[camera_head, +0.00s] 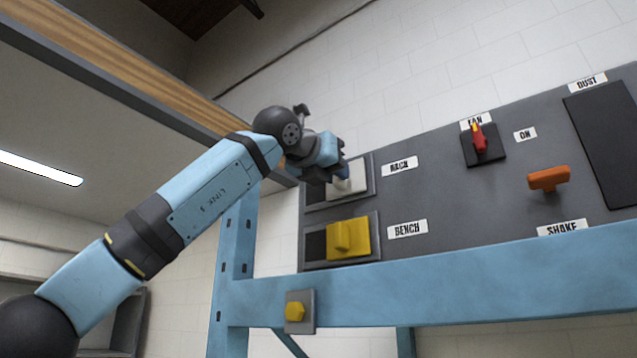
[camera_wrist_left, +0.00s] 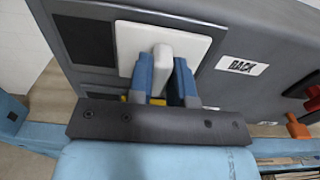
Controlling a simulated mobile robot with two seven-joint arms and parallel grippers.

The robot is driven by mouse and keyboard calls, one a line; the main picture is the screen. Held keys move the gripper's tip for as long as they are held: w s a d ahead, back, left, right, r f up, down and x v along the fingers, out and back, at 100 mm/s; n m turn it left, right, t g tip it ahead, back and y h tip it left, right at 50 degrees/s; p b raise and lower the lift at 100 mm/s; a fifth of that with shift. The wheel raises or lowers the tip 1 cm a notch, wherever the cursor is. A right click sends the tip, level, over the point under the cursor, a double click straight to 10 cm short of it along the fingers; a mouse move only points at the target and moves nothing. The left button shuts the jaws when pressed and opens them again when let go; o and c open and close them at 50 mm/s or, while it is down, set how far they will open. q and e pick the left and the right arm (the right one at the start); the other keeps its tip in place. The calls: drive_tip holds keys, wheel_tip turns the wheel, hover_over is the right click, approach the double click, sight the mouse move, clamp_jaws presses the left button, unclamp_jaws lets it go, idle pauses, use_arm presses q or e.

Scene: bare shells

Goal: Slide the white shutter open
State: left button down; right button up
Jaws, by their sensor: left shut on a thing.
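In the left wrist view the white shutter (camera_wrist_left: 196,44) shows as a plate with a raised white handle (camera_wrist_left: 163,66). A dark opening (camera_wrist_left: 87,42) shows on its left. My left gripper (camera_head: 342,174) is at the shutter. In the left wrist view the blue fingers of my left gripper (camera_wrist_left: 163,80) stand on both sides of the handle, shut on it. My right gripper is not in view.
A yellow shutter (camera_head: 349,238) sits just below, beside the "BENCH" label (camera_head: 407,229). Further right are a red switch (camera_head: 480,140) and an orange handle (camera_head: 548,178). A blue beam (camera_head: 450,287) runs below the panel, and a blue post (camera_head: 237,265) stands left.

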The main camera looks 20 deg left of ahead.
use_arm(q)
drive_tip(key=shift+d+f, duration=0.1)
drive_tip(key=c, duration=1)
unclamp_jaws()
drive_tip(key=shift+d, duration=0.15)
drive_tip(key=shift+c, duration=0.2)
drive_tip(key=shift+d, duration=0.15)
drive_tip(key=b+v, duration=0.4)
drive_tip(key=v, duration=1)
drive_tip(key=shift+w, duration=0.1)
